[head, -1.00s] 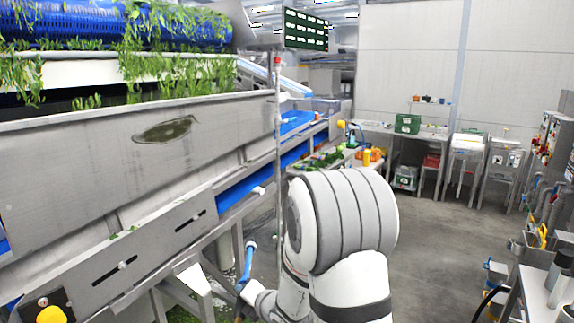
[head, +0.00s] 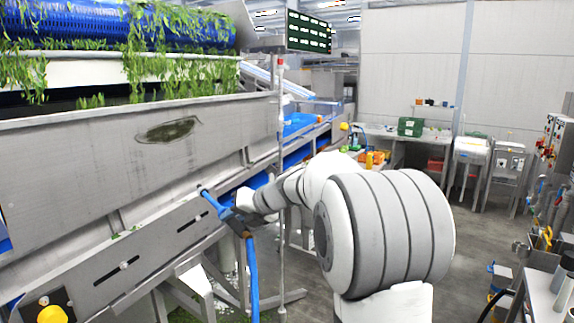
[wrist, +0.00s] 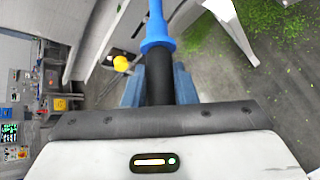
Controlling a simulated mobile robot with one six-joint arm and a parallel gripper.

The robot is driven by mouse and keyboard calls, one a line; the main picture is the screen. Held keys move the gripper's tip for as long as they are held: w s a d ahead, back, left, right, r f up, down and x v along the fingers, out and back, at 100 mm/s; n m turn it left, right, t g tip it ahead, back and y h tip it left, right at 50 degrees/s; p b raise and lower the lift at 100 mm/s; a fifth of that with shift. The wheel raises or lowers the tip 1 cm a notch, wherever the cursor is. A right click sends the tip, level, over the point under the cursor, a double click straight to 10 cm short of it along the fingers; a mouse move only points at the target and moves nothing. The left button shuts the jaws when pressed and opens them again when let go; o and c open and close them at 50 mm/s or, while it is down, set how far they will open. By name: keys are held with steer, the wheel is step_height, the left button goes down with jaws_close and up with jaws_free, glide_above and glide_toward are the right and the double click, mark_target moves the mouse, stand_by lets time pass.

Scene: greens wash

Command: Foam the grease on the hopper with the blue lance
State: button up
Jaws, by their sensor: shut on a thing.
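The hopper (head: 80,160) is a large grey metal wall filling the left of the head view. A dark greenish grease patch (head: 168,130) lies on its upper face. The blue lance (head: 214,203) is in my gripper (head: 238,217), its tip pointing up and left, below and right of the patch. A blue hose hangs down from it. In the wrist view the lance (wrist: 156,32) runs up from between the fingers, with a dark grip section. My gripper (wrist: 158,85) is shut on it. No foam shows on the patch.
Leafy greens (head: 150,70) hang over the hopper's top edge. A thin upright post (head: 281,150) stands at the hopper's right end, near my arm. A yellow knob (head: 52,314) is at lower left. Open floor lies to the right, with tables (head: 400,135) at the back.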

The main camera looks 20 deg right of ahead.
steer(key=s+d+r+n+g+b, duration=0.1)
steer(key=s+d+r+n, duration=0.35)
steer(key=r, duration=0.35)
steer(key=s+d+r+n+g+b, duration=0.1)
steer(key=s+d+r+n, duration=0.3)
steer(key=r, duration=0.4)
steer(key=shift+m+h, duration=0.4)
steer(key=shift+m, duration=0.25)
steer(key=shift+w+a+p, duration=0.2)
steer(key=shift+w+a, duration=0.2)
steer(key=shift+w, duration=0.35)
steer(key=shift+w+a+p, duration=0.25)
steer(key=shift+w+a, duration=0.1)
steer(key=shift+w, duration=0.4)
steer(key=shift+w+a+p, duration=0.2)
steer(key=shift+w+a, duration=0.2)
steer(key=shift+w, duration=0.35)
steer(key=shift+o, duration=0.6)
jaws_close()
